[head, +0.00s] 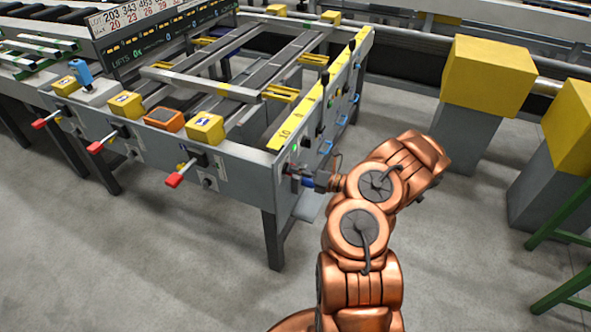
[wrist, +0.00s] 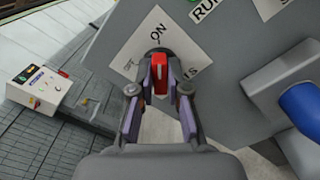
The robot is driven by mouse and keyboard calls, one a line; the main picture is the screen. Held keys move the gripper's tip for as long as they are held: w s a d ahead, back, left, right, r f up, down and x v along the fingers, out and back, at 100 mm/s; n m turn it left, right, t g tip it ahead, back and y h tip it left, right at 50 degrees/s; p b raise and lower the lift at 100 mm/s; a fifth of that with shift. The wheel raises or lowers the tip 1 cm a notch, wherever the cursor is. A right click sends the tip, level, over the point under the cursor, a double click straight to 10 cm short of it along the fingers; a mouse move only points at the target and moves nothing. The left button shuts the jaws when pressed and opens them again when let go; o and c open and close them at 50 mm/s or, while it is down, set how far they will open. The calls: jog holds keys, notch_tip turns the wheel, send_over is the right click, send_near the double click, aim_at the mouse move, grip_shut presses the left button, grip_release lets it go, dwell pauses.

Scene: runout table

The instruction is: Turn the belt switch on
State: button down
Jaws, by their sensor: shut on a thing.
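The belt switch is a red knob (wrist: 160,72) on a grey panel (wrist: 225,65), in the middle of the wrist view. A tilted white label (wrist: 160,33) behind it reads ON above the knob; its other words are partly covered. The knob's long side runs up the picture, roughly towards ON. My gripper (wrist: 159,80) is shut on the knob, one finger on each side. In the head view my gripper (head: 307,181) is at the near right corner of the runout table (head: 235,165); the knob cannot be made out clearly there.
A grey fitting with a blue handle (wrist: 301,108) juts out right of my gripper in the wrist view. A small control box (wrist: 40,77) shows at left. In the head view, red-tipped levers (head: 173,180) line the table's front. Yellow-topped posts (head: 487,75) stand at right; floor between is clear.

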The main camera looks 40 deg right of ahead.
jog(key=shift+a+f, duration=0.1)
jog(key=c, duration=1.1)
grip_release()
jog(key=shift+c, duration=0.2)
jog(key=v, duration=1.2)
